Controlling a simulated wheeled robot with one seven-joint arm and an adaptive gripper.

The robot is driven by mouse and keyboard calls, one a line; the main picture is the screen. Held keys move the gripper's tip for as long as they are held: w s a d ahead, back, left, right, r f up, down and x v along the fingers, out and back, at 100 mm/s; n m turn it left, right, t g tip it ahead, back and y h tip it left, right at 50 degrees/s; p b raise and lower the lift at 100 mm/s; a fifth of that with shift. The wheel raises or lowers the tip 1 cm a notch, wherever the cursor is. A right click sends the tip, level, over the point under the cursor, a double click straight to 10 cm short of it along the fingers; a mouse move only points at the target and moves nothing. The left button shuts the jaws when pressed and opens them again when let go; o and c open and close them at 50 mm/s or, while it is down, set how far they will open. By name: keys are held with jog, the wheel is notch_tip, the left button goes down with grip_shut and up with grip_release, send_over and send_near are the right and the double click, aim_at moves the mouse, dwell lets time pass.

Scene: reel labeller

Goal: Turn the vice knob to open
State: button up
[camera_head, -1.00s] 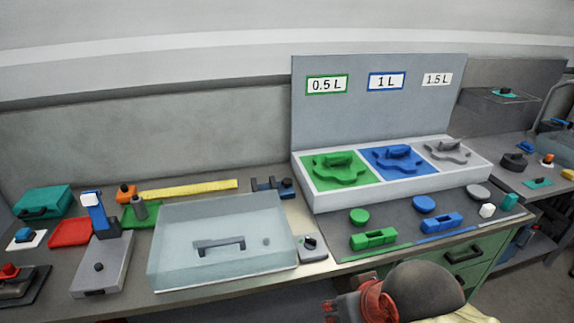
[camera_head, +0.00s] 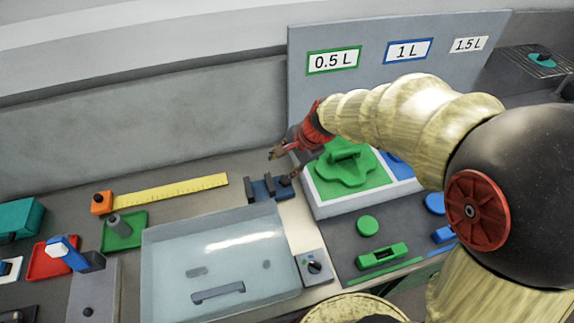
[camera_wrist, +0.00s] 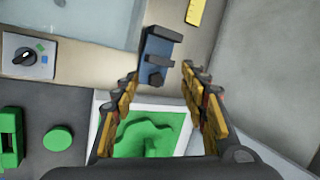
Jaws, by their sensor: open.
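The small blue vice (camera_head: 258,189) with dark jaws sits on the bench behind the clear-lidded box, left of the green 0.5 L station. In the wrist view the vice (camera_wrist: 158,47) shows between and beyond the fingertips. Its dark round knob (camera_wrist: 156,80) is at the end nearer my gripper. My gripper (camera_head: 284,163), red in the head view, hangs over the knob end of the vice. In the wrist view my gripper (camera_wrist: 160,76) is open, with nothing between its fingers. I see no clear contact with the knob; the height gap is hard to judge.
The clear-lidded box (camera_head: 215,265) stands in front of the vice. A small dial box (camera_head: 314,267) is to its right. The green station (camera_head: 345,170) is close on the right. A yellow ruler (camera_head: 170,193) lies to the left. The wall is behind.

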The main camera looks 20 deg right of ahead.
jog(key=w+d+f+m+p, duration=0.3)
jog(key=w+f+m+p, duration=0.4)
jog(key=w+m+p, duration=0.15)
jog(key=f+m+p, duration=0.1)
jog(key=f+m, duration=0.1)
jog(key=f, duration=0.3)
jog(key=w+f+m+p, duration=0.1)
jog(key=f+m, duration=0.1)
jog(key=f, duration=0.3)
jog(key=w+d+f+m+p, duration=0.1)
jog(key=f+m, duration=0.1)
jog(key=f, duration=0.3)
jog(key=shift+w+g+h, duration=0.1)
jog(key=shift+g+h, duration=0.2)
jog(key=shift+g, duration=0.1)
jog(key=shift+r, duration=0.1)
jog(key=shift+c, duration=1.4)
jog(key=c, duration=0.6)
